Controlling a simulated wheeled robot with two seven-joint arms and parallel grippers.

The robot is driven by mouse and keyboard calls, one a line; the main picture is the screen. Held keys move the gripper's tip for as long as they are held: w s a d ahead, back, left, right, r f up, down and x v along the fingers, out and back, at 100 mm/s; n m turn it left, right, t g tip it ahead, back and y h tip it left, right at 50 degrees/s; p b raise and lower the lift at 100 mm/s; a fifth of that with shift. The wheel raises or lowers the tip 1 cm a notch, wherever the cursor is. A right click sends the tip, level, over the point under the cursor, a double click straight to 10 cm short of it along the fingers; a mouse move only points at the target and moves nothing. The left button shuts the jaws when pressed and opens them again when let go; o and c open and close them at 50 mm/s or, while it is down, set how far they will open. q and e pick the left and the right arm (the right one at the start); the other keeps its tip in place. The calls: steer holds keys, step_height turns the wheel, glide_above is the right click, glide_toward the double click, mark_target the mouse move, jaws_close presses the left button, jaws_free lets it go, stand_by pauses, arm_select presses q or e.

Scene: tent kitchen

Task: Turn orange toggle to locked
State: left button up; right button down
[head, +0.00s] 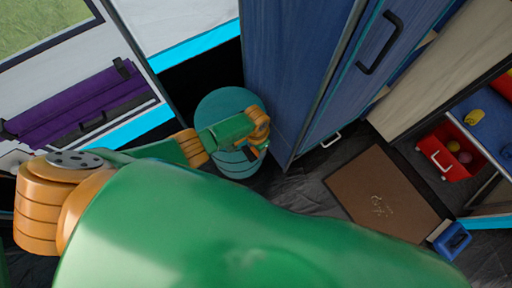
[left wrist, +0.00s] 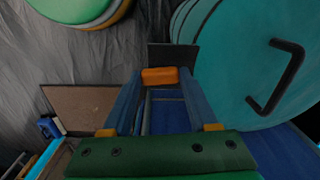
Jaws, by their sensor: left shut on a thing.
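The orange toggle (left wrist: 160,76) shows in the left wrist view as a small orange block in front of a dark plate (left wrist: 172,57). My left gripper (left wrist: 160,88) is shut on it, with a blue finger on each side. In the head view my left gripper (head: 260,152) is small, in front of the teal round container and close to the lower edge of the blue cabinet (head: 290,70). The toggle cannot be made out there. Its exact angle and any lock marking cannot be read. My right gripper is out of view.
The teal container (head: 220,105) stands beside the blue cabinet; its black handle (left wrist: 275,78) shows in the wrist view. A brown mat (head: 385,195) lies on the dark floor. A red bin (head: 450,155) and a blue box (head: 452,240) are at the right.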

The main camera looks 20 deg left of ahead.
arm_select(q)
steer(key=shift+m, duration=0.7)
steer(key=o, duration=1.4)
step_height(320, 180, up, 7)
steer(key=p, duration=0.4)
steer(key=shift+r+p, duration=0.1)
steer(key=shift+p, duration=0.2)
